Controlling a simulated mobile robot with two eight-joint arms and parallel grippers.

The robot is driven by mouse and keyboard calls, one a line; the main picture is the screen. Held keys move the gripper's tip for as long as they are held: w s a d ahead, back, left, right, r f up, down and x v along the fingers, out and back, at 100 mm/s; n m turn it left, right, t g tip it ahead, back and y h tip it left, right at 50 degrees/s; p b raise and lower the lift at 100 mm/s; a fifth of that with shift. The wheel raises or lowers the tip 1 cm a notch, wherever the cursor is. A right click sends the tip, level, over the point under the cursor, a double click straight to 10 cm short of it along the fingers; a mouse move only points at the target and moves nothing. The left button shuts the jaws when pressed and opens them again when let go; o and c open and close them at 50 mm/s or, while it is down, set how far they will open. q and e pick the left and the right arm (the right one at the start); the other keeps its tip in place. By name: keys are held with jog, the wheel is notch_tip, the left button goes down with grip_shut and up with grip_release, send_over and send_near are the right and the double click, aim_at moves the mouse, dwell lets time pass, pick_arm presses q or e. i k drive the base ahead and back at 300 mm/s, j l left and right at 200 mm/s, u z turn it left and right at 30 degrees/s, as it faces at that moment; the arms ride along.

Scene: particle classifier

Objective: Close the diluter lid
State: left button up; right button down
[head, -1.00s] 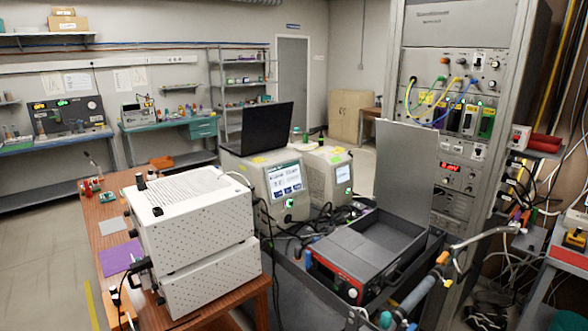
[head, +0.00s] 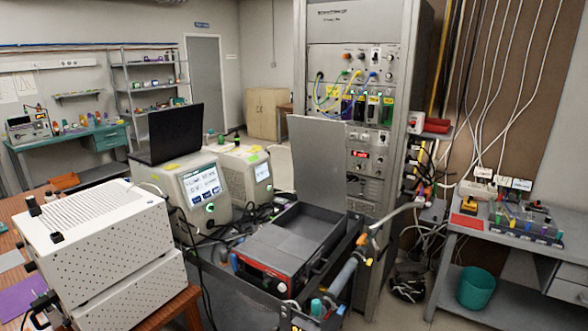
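The diluter (head: 272,254) is a dark grey box with a red front panel, sitting in a dark bin or cart in the lower middle of the head view. Its lid (head: 318,162) is a flat grey panel standing upright at the back of the box. The lid is open, and the tray-like inside shows below it. Neither of my grippers shows in the head view.
White perforated boxes (head: 105,235) stand on a wooden table at the left. Two beige instruments (head: 197,190) and a black laptop (head: 170,134) are behind. A tall grey rack (head: 372,60) stands behind the lid. Pipes (head: 345,275) run along the diluter's right.

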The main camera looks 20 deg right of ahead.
aim_at(318, 146)
jog(key=i+l+u, duration=0.1)
jog(key=l+u, duration=0.25)
jog(key=i+l+u, duration=0.1)
jog(key=l+u, duration=0.7)
jog(key=l, duration=1.8)
jog(key=k+l, duration=0.1)
jog(key=l, duration=2.05)
jog(key=l+u, duration=0.25)
jog(key=l, duration=0.25)
jog(key=k+l+u, duration=0.1)
jog(key=l+u, duration=0.15)
jog(key=l, duration=0.2)
jog(key=k+j+z, duration=0.2)
jog(key=z, duration=0.25)
jog(key=k+j+z, duration=0.15)
jog(key=z, duration=0.25)
jog(key=k+l, duration=0.05)
